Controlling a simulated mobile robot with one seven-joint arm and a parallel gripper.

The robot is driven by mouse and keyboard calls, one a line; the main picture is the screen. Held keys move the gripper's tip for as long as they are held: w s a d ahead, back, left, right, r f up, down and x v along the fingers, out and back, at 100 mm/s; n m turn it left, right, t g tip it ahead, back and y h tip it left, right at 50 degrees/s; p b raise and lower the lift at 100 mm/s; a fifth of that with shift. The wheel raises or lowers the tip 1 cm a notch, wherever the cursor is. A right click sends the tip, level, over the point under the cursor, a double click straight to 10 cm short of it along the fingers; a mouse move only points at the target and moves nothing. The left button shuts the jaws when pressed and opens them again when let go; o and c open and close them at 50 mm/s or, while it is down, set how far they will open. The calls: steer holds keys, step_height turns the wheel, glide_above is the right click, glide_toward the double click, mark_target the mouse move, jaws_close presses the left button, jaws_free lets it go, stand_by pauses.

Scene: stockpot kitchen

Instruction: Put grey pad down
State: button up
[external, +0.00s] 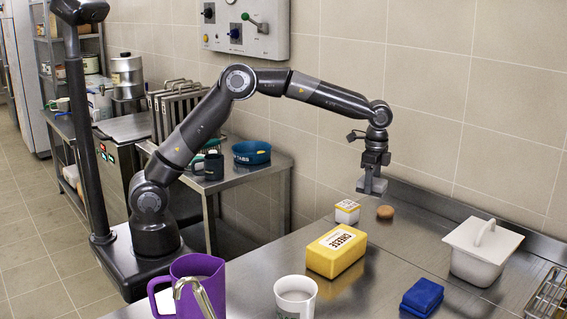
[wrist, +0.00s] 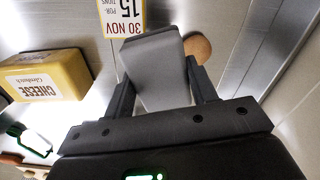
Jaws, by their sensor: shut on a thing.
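My gripper (external: 374,172) points down over the back of the steel counter. It is shut on the grey pad (external: 370,187), which hangs below the fingers. In the wrist view the grey pad (wrist: 160,88) sits between the two fingers (wrist: 158,80) as a flat grey block. In the external view the pad shows just above the small white-and-yellow tub (external: 347,211) and the brown egg-like thing (external: 385,212). It looks raised off the counter, though the exact gap is hard to tell.
A yellow cheese block (external: 336,252) lies in front of the tub. A lidded white container (external: 482,255), a blue cloth-like block (external: 422,297), a white cup (external: 295,297), a purple jug (external: 190,285) and a wire rack (external: 548,295) also stand there. Bare counter (external: 415,240) lies right of the cheese.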

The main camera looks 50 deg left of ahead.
steer(key=s+d+r+m, duration=0.1)
steer(key=s+d+m, duration=0.3)
steer(key=s+d, duration=1.3)
glide_above(399, 247)
step_height(399, 247, down, 7)
steer(key=shift+f, duration=2)
steer(key=shift+f, duration=0.1)
steer(key=o, duration=0.9)
steer(key=shift+o, duration=0.2)
